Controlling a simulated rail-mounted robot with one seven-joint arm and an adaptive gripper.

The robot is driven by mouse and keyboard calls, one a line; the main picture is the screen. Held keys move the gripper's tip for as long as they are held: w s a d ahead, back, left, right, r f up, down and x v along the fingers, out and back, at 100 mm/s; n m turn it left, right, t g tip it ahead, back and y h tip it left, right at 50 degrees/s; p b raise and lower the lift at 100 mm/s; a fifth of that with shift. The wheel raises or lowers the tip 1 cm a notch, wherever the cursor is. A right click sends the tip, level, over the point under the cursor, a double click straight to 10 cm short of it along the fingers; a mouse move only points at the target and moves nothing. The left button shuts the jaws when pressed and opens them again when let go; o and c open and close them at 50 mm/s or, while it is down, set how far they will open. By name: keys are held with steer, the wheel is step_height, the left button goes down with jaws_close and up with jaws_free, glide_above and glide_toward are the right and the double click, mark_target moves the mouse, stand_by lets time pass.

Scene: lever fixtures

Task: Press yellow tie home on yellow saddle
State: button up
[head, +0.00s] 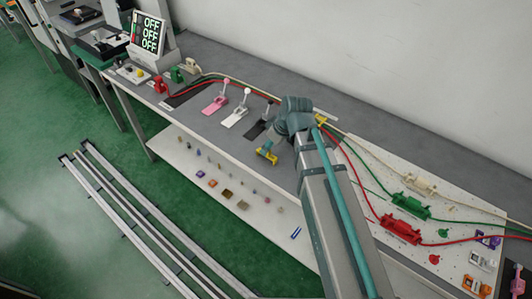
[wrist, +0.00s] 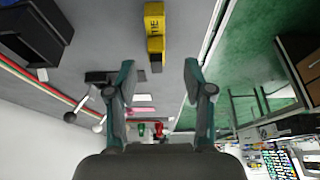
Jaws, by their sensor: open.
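The yellow tie (wrist: 154,32), a block with TIE in dark letters, is at the top middle of the wrist view, over the grey table near its front edge. It appears to be the yellow piece (head: 267,155) left of my arm in the head view. My gripper (wrist: 158,78) is open, with nothing between its fingers; the tie shows beyond the gap, apart from both fingertips. Another yellow piece (head: 321,119) shows partly behind my arm in the head view. It may be the yellow saddle, but I cannot tell.
Pink (head: 216,102) and white (head: 236,112) levers stand on the table left of my arm. Red, green and cream cables run along the table to a pegboard at right with a red holder (head: 404,230). A lower shelf (head: 190,150) holds small blocks. Dark box (wrist: 30,40) at left.

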steer(key=shift+p+x, duration=0.85)
steer(key=shift+x, duration=1.9)
steer(key=shift+w+d, duration=0.1)
steer(key=shift+d, duration=0.1)
steer(key=c, duration=0.9)
